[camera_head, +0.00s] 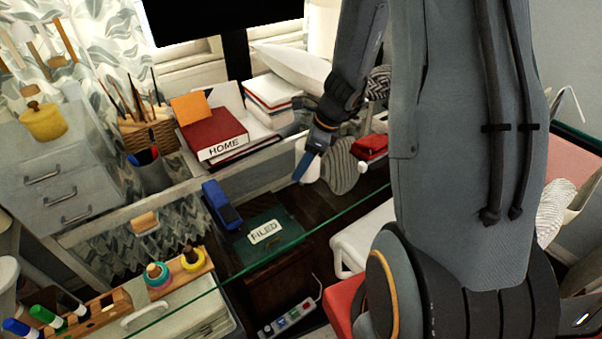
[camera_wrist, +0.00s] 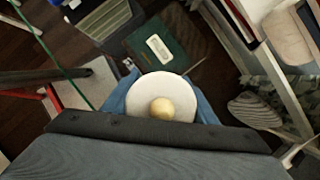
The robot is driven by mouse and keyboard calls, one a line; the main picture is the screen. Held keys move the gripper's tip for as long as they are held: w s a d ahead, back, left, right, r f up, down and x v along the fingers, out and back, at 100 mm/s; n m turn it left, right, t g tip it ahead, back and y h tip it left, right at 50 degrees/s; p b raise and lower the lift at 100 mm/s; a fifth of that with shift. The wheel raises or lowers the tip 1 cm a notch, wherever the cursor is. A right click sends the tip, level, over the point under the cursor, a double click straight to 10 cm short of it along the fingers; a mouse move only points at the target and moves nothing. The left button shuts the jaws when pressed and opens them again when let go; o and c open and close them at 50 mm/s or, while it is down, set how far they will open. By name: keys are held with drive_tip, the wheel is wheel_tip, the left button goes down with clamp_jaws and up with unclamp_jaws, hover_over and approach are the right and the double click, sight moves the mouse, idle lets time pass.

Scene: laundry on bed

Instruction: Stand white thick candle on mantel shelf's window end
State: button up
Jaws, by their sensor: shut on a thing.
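The white thick candle (camera_wrist: 185,103) is between the blue fingers of my gripper (camera_wrist: 160,97) in the wrist view. In the head view my gripper (camera_head: 306,166) points down, with the white candle (camera_head: 313,172) partly hidden behind a blue finger. It is held in front of the stacked books and the striped grey thing. I cannot make out which surface is the mantel shelf, or whether the candle touches anything below.
A red HOME book (camera_head: 212,134), a wicker basket (camera_head: 150,133) and a striped grey thing (camera_head: 340,166) are close by. A grey drawer unit (camera_head: 60,170) with a yellow pot stands left by the curtain. A green FILED folder (camera_head: 258,240) lies lower down.

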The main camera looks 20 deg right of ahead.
drive_tip(key=shift+f, duration=2.15)
drive_tip(key=shift+f, duration=0.2)
drive_tip(key=o, duration=1.2)
drive_tip(key=shift+c, duration=0.2)
drive_tip(key=shift+r, duration=0.15)
